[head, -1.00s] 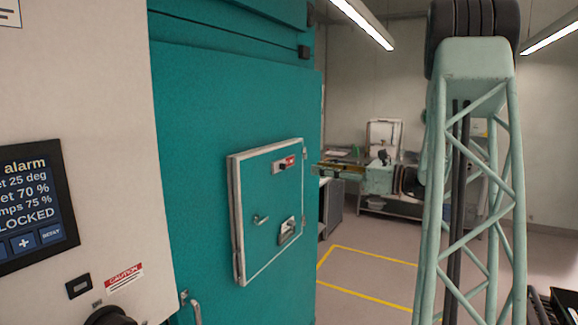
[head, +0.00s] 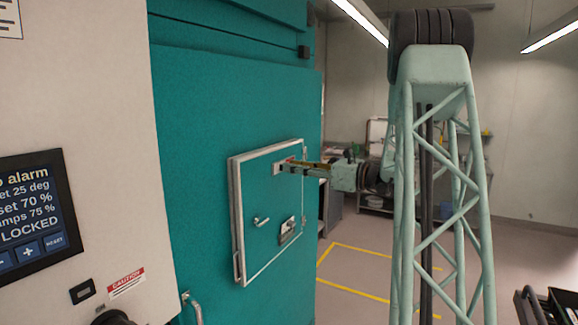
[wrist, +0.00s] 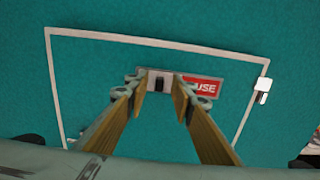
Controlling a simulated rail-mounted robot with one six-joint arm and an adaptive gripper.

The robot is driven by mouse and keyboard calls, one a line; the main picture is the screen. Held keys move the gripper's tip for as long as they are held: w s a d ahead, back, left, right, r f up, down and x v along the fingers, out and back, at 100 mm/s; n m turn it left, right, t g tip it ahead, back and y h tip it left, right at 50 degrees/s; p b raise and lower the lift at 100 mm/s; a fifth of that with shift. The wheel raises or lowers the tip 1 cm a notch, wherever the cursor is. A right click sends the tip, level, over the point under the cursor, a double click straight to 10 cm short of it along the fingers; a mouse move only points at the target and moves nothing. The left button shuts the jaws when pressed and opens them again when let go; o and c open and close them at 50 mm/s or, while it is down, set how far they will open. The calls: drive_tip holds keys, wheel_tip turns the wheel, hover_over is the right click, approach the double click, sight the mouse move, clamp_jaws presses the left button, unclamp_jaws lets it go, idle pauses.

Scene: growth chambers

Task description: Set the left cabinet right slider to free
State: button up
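The slider plate (head: 279,169) is pale and sits near the top of a framed hatch door (head: 262,237) on the teal cabinet (head: 215,110). In the wrist view the slider's dark knob (wrist: 160,85) stands in the plate, left of a red label (wrist: 203,87) whose visible letters read "USE"; a fingertip overlaps part of the plate. My gripper (head: 295,165) reaches the plate from the right. In the wrist view my gripper (wrist: 162,97) is open, one finger on each side of the knob, with gaps visible. I cannot tell how deep the tips reach.
The hatch has a small handle (head: 261,221) and a latch (head: 288,229). A control panel (head: 33,214) reading "LOCKED" and a caution label (head: 127,282) are on the white wall at left. Yellow-marked floor (head: 365,270) lies clear at right.

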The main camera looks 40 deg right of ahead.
drive_tip(key=shift+x, duration=1.05)
clamp_jaws()
